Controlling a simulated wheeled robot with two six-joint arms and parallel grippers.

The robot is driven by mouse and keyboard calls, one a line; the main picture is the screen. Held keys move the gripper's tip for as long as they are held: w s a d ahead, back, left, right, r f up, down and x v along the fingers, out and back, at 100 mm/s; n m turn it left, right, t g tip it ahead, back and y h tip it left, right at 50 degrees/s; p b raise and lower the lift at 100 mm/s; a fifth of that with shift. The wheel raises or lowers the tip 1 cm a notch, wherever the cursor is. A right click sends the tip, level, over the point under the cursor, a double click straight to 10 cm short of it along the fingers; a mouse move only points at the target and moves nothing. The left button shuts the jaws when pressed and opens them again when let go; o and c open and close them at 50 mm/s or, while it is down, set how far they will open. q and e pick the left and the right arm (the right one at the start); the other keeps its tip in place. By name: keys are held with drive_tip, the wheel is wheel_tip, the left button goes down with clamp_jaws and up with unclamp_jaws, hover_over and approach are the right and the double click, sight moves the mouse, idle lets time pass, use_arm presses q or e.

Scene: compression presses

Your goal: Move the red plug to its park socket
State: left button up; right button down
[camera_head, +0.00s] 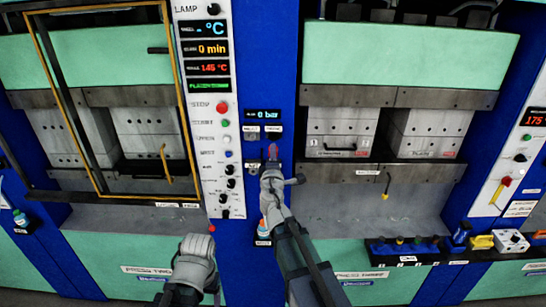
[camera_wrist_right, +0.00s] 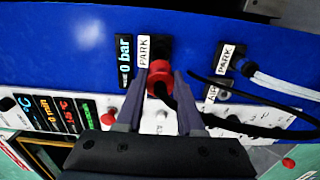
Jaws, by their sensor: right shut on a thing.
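The red plug (camera_wrist_right: 160,80) is between the fingers of my right gripper (camera_wrist_right: 172,92), which is shut on it. Its black cable (camera_wrist_right: 185,108) trails from it. The plug lines up with the dark socket (camera_wrist_right: 161,47) beside the left PARK label (camera_wrist_right: 143,52); I cannot tell how far in it sits. In the head view the red plug (camera_head: 272,151) shows just above my right gripper (camera_head: 272,172) at the blue column. My left gripper (camera_head: 198,245) is low in front of the left press, away from the plug; its jaws are not clear.
A second PARK socket (camera_wrist_right: 243,66) holds a plug with a white cable (camera_wrist_right: 275,83). A black cable crosses nearby. The control panel (camera_head: 207,100) is left of the blue column. A shelf with several small items (camera_head: 420,250) is at lower right.

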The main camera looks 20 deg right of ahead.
drive_tip(key=shift+x, duration=2.45)
drive_tip(key=shift+x, duration=1.5)
drive_tip(key=shift+c, duration=2.2)
unclamp_jaws()
drive_tip(key=shift+s, duration=0.2)
drive_tip(key=v, duration=0.7)
drive_tip(key=shift+s+a, duration=0.1)
drive_tip(key=shift+s, duration=0.25)
drive_tip(key=shift+w, duration=0.1)
